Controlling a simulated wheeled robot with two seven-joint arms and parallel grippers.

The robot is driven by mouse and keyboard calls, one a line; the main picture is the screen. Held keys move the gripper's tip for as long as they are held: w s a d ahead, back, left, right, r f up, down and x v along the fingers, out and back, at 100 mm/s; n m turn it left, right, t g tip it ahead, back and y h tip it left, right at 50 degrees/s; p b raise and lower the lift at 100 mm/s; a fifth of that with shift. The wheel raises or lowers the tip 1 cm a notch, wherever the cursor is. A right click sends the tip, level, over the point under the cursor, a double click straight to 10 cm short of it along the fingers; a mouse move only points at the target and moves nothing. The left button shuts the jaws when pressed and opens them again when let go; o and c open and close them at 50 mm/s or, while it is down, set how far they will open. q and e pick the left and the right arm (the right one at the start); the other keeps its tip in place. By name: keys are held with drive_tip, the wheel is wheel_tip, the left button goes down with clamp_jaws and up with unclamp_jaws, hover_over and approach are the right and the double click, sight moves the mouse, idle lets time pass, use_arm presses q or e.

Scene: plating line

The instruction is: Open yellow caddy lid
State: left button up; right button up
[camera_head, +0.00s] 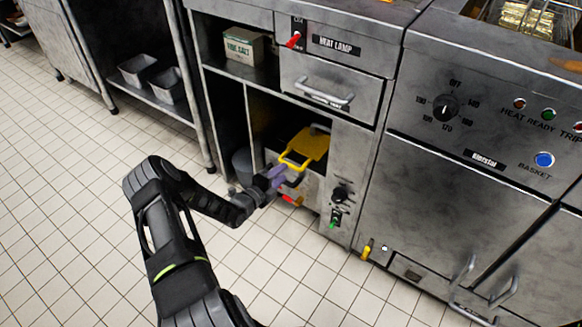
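The yellow caddy lid (311,143) shows inside the low open bay of the steel counter, right of the picture's middle. A yellow loop-shaped handle (290,163) sticks out at its front left. The caddy's body below is mostly hidden in shadow and behind the gripper. My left gripper (277,178), with purplish fingers, is at the mouth of the bay, just below and left of the yellow loop. I cannot tell whether it touches the loop, or whether its fingers are apart or closed. My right gripper is not in view.
A dark grey bin (242,166) stands left in the bay. A salt box (244,46) sits on the shelf above. The tiled floor (75,220) is clear.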

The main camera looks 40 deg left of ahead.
sight(291, 165)
use_arm(q)
drive_tip(key=b+x, duration=0.1)
drive_tip(key=x, duration=0.4)
drive_tip(key=shift+w+f+b, duration=0.15)
drive_tip(key=shift+f+b, duration=0.05)
drive_tip(key=shift+b, duration=0.2)
drive_tip(key=shift+w, duration=0.55)
clamp_jaws()
idle(0.6)
